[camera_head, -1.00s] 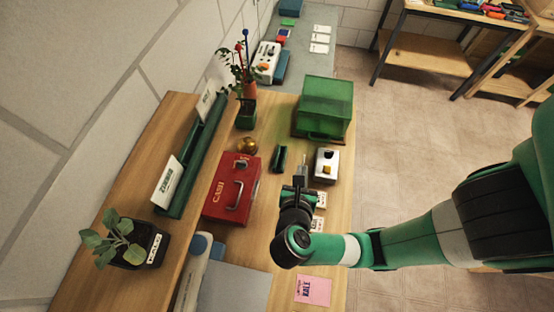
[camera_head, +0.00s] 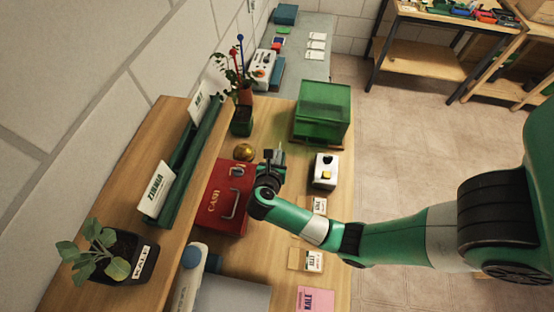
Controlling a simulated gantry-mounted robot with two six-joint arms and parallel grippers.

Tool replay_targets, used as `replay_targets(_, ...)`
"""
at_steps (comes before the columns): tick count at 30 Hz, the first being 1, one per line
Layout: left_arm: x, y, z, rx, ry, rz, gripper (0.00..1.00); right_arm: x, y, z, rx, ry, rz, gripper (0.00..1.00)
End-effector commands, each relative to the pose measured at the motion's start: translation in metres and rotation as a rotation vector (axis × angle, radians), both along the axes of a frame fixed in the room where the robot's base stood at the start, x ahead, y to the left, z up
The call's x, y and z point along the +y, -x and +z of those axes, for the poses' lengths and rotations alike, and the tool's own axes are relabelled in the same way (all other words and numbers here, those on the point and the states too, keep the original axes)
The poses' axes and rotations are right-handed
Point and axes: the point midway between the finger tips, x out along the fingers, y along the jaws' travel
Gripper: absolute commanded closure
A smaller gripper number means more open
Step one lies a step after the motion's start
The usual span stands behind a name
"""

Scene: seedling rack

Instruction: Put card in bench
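My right gripper (camera_head: 275,157) hangs over the wooden bench (camera_head: 268,125), just right of the red cash box. A small dark green object lay at this spot earlier; the gripper now covers it, and I cannot tell whether the fingers hold it. A small white card (camera_head: 319,205) lies on the bench beyond my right arm. Another small card, marked LETU or similar, (camera_head: 313,262) lies on the near side. A pink KALE card (camera_head: 317,301) is at the bottom edge. White cards marked ZINNIA (camera_head: 158,189) and another label (camera_head: 198,101) stand in a dark green rail. My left gripper is not in view.
Potted plants stand at the left (camera_head: 112,259) and back (camera_head: 241,122). A grey surface with cards extends behind.

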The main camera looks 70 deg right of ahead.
Motion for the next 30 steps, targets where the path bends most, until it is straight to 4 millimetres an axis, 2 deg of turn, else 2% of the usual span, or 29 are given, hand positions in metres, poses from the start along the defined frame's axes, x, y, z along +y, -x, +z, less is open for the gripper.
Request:
replay_targets(3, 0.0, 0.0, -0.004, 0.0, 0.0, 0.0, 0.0, -0.002, -0.001, -0.021, 0.006, 0.0, -0.002, 1.0)
replay_targets(6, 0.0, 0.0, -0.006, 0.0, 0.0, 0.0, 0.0, -0.002, -0.001, -0.032, 0.004, 0.0, 0.0, 1.0)
replay_targets(17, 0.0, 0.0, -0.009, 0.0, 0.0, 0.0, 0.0, -0.002, -0.001, -0.038, 0.001, 0.0, 0.0, 1.0)
replay_targets(21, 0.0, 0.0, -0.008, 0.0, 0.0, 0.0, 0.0, -0.002, -0.001, -0.036, 0.002, -0.001, 0.0, 0.75)
replay_targets(23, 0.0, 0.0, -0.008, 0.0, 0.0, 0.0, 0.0, -0.002, -0.001, -0.036, 0.002, -0.001, 0.0, 0.67)
replay_targets(30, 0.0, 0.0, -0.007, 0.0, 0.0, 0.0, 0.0, -0.002, -0.001, -0.036, 0.001, 0.0, 0.0, 0.67)
